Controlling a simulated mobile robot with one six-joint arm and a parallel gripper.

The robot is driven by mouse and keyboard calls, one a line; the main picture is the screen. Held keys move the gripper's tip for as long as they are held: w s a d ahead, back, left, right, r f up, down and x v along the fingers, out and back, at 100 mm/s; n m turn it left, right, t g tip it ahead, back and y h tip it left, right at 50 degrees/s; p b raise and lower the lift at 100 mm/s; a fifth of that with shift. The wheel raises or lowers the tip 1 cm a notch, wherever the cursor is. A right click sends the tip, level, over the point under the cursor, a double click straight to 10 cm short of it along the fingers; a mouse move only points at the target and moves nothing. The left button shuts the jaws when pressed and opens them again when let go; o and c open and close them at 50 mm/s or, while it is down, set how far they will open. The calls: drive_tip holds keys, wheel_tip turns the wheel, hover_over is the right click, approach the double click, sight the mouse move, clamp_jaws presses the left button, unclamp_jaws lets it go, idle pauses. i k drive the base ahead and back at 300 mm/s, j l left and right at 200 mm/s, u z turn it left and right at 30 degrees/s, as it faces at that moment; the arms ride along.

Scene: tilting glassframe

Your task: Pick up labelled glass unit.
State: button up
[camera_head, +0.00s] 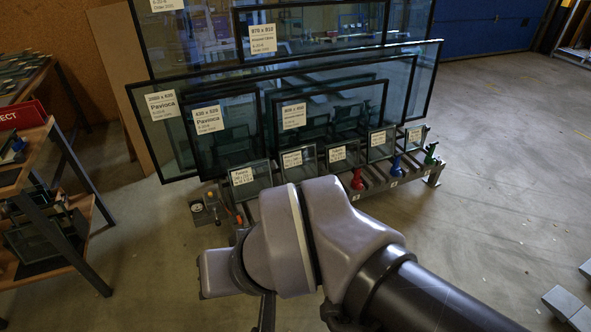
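Several small framed glass units with white labels stand in a front row on a low rack (372,186). They include the leftmost small unit (262,184), one beside it (310,171), a middle one (354,160), one further right (390,152) and the rightmost (413,146). Larger labelled glass units stand behind, such as a left pane (232,140) and a middle pane (355,108). The small print is mostly unreadable. My arm crosses the lower middle, its wrist in front of the rack's left part. My gripper's fingers cannot be made out.
Red (357,180), blue (396,166) and green (430,154) handled items sit along the rack's front. A small device with a dial (198,207) is at its left end. A wooden shelf table (30,186) stands left. Grey blocks (562,304) lie lower right. Right floor is mostly clear.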

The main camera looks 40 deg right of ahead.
sight(298, 164)
drive_tip(key=i+l+z, duration=0.2)
drive_tip(key=i+l, duration=0.15)
drive_tip(key=i+l+z, duration=0.15)
drive_tip(key=i+l, duration=0.15)
drive_tip(key=i, duration=0.25)
drive_tip(key=i+l+z, duration=0.2)
drive_tip(key=i, duration=0.3)
drive_tip(key=i+l+z, duration=0.15)
drive_tip(key=i, duration=0.35)
drive_tip(key=i+l+z, duration=0.2)
drive_tip(key=i, duration=0.3)
